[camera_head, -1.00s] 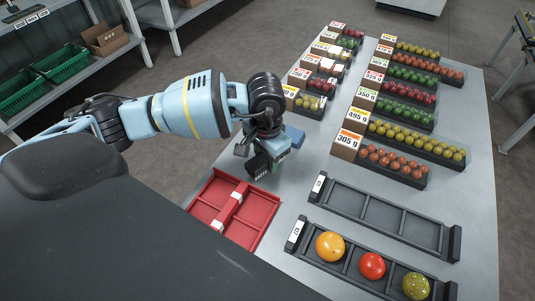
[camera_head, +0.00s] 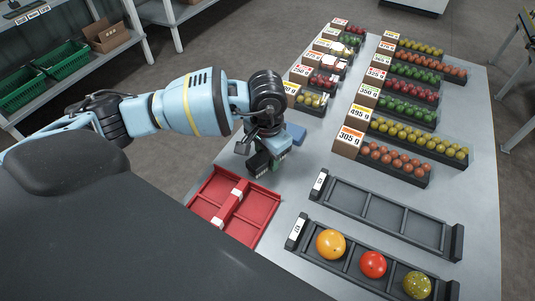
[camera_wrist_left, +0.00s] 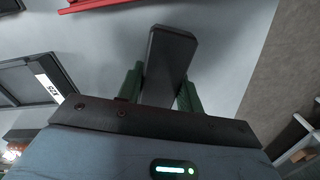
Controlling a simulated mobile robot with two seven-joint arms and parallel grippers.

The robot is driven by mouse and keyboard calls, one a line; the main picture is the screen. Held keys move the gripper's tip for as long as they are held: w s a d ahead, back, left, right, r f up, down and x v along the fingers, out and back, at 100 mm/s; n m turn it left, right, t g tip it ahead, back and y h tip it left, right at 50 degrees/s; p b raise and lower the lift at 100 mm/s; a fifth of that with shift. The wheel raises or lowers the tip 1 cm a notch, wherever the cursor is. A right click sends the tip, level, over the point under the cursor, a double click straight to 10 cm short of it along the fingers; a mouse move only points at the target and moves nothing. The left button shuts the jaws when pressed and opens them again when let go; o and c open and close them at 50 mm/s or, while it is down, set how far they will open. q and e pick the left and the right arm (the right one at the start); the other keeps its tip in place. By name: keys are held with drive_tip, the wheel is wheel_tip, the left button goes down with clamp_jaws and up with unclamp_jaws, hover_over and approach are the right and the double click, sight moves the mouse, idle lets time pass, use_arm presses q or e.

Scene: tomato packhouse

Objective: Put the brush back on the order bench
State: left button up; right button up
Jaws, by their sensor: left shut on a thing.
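My left gripper (camera_head: 268,158) is over the near left part of the grey order bench (camera_head: 300,185), just beyond the red tray. Its green fingers are shut on a dark, block-shaped thing, which I take to be the brush (camera_wrist_left: 170,55). In the left wrist view the brush sticks out from between the fingers toward the bench top. In the head view it is small and partly hidden by the gripper. I cannot tell whether it touches the bench. My right gripper is not in view.
A red divided tray (camera_head: 262,206) lies close in front of the gripper. An empty black tray (camera_head: 446,238) and another with three tomatoes (camera_head: 295,236) are to the right. Filled punnets with weight cards (camera_head: 350,138) stand farther back. Bare bench lies right of the gripper.

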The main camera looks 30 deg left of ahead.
use_arm(q)
drive_tip(key=shift+f, duration=0.15)
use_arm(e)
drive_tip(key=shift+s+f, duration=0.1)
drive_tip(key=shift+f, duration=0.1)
use_arm(q)
drive_tip(key=o, duration=0.9)
drive_tip(key=shift+c, duration=1.3)
drive_tip(key=shift+r+p, duration=1.25)
drive_tip(key=shift+r, duration=2.25)
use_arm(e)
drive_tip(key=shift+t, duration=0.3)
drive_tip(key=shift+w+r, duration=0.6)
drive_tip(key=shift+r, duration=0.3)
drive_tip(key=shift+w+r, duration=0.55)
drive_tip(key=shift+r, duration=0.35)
